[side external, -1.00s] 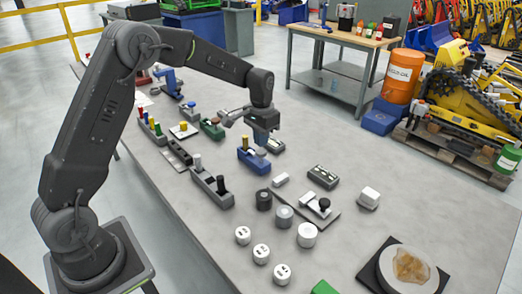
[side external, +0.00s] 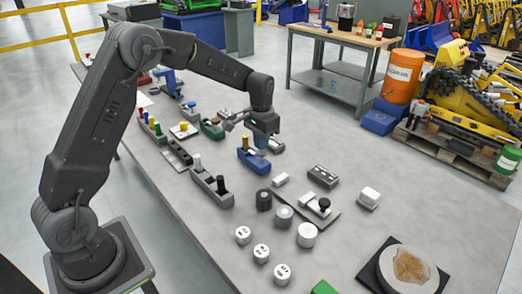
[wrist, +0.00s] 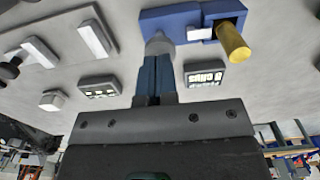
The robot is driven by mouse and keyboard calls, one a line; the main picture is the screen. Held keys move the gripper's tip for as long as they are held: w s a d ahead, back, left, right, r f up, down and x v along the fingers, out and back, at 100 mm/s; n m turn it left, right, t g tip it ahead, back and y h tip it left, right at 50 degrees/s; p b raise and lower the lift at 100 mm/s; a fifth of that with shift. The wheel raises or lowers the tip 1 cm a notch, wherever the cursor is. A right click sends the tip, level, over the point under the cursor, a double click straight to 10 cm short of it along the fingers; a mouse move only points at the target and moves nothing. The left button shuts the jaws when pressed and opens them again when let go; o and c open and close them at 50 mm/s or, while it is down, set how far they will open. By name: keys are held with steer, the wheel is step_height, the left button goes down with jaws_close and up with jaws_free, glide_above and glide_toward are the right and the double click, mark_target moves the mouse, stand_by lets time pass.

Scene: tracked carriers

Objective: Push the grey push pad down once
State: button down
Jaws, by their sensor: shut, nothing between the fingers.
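A blue block (side external: 253,161) stands on the table, with a gold-topped pin (side external: 245,141) at its left end in the side view. The wrist view shows the blue block (wrist: 185,22) with a white patch, the gold pin (wrist: 233,42) and a grey round pad (wrist: 159,43) at its left end. My gripper (side external: 261,149) is over the right end of the block in the side view. Its closed fingers (wrist: 157,57) hold nothing, and their tips are at the grey pad. They partly hide the pad, and I cannot tell whether they touch it.
A grey labelled box (side external: 276,146) lies close beside the block. A grey holder with pins (side external: 212,188), dark and grey cylinders (side external: 264,200) and a two-button box (side external: 323,176) stand nearby. The front right table has some free room.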

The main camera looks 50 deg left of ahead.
steer(key=shift+f, duration=1.15)
steer(key=shift+r, duration=2.7)
steer(key=shift+r, duration=0.1)
steer(key=s+d+r+t, duration=0.2)
steer(key=s+d+r, duration=0.3)
steer(key=s+r, duration=0.7)
steer(key=s+d+t, duration=0.3)
steer(key=s+d, duration=0.1)
steer(key=s, duration=1.3)
steer(key=shift+d+t, duration=0.2)
steer(key=shift+t, duration=0.1)
